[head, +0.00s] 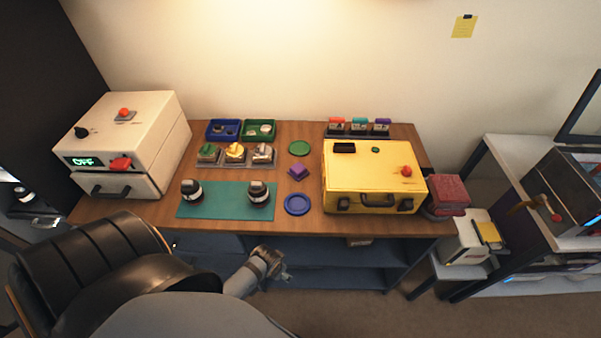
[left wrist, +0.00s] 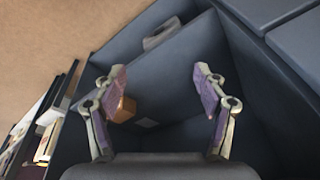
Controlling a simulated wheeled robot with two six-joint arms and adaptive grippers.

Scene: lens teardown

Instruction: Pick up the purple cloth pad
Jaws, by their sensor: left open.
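The purple cloth pad (head: 298,172) lies on the wooden table in the head view, between a green disc and a blue dish, left of the yellow case. My left gripper (head: 283,273) is low in front of the table, below its front edge and well apart from the pad. In the left wrist view my left gripper (left wrist: 160,88) shows its two purple-lined fingers spread wide with nothing between them. The pad is not in the left wrist view. My right gripper is not in view.
The yellow case (head: 370,165) stands right of the pad. The green disc (head: 300,148) is behind it and the blue dish (head: 297,205) in front. A teal mat (head: 225,207) with two dark lenses lies to the left. A black chair (head: 95,260) stands at front left.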

